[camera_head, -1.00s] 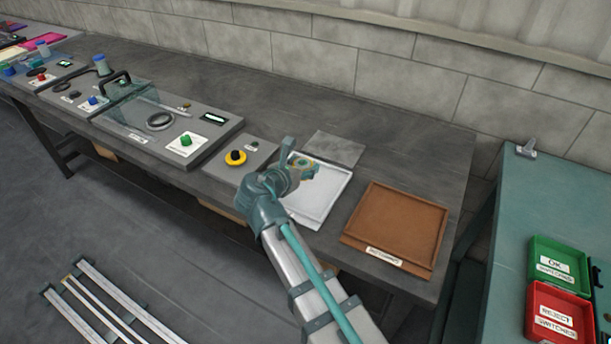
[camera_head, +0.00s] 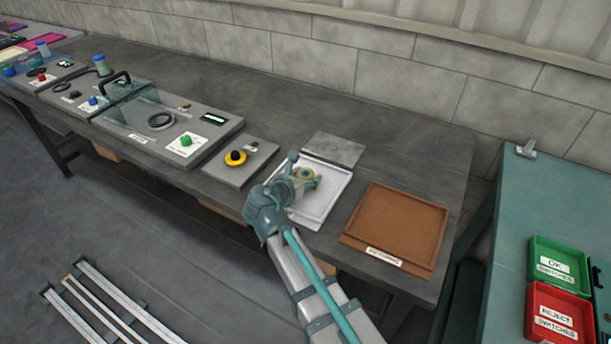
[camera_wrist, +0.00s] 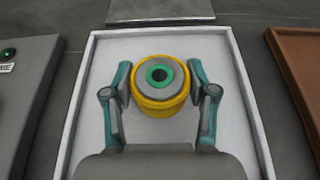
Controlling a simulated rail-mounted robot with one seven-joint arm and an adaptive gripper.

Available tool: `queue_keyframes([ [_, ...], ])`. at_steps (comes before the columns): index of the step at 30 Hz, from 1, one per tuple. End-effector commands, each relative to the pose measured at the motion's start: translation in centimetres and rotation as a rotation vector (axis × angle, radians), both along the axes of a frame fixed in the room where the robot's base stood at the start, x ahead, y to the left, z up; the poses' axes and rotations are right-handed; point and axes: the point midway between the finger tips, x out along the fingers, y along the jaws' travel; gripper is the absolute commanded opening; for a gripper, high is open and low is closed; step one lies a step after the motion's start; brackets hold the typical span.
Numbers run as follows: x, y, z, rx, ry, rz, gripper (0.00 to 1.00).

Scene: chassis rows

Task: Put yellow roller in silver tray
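The yellow roller (camera_wrist: 161,103) has a grey top with a green ring and a dark centre. It is between the two fingers of my gripper (camera_wrist: 160,82), which appear shut on its sides. The roller (camera_head: 304,175) and my gripper (camera_head: 300,178) are over the silver tray (camera_head: 318,213) in the head view. In the wrist view, the silver tray (camera_wrist: 215,48) spreads below and around the roller. I cannot tell whether the roller's underside touches the tray floor.
A brown tray (camera_head: 395,222) lies to the right, and a flat grey plate (camera_head: 334,149) lies behind the silver tray. A grey panel with a yellow-and-black knob (camera_head: 236,158) is on the left. Green (camera_head: 556,262) and red (camera_head: 555,312) bins stand on the right-hand table.

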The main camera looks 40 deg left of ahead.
Motion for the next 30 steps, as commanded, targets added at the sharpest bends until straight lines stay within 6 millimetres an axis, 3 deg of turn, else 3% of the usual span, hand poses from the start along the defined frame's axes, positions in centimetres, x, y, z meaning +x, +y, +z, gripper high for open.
queue_keyframes([
  [1, 0.0, 0.0, 0.0, 0.0, 0.0, 0.0, 0.7],
  [3, 0.0, 0.0, 0.0, 0.0, 0.0, 0.0, 0.8],
  [16, -0.3, 0.0, 0.5, 0.0, 0.0, 0.001, 0.8],
  [20, -1.7, -0.3, 1.0, 0.0, 0.0, 0.001, 0.8],
  [30, -7.7, -1.0, 3.5, 0.001, -0.001, 0.003, 0.8],
])
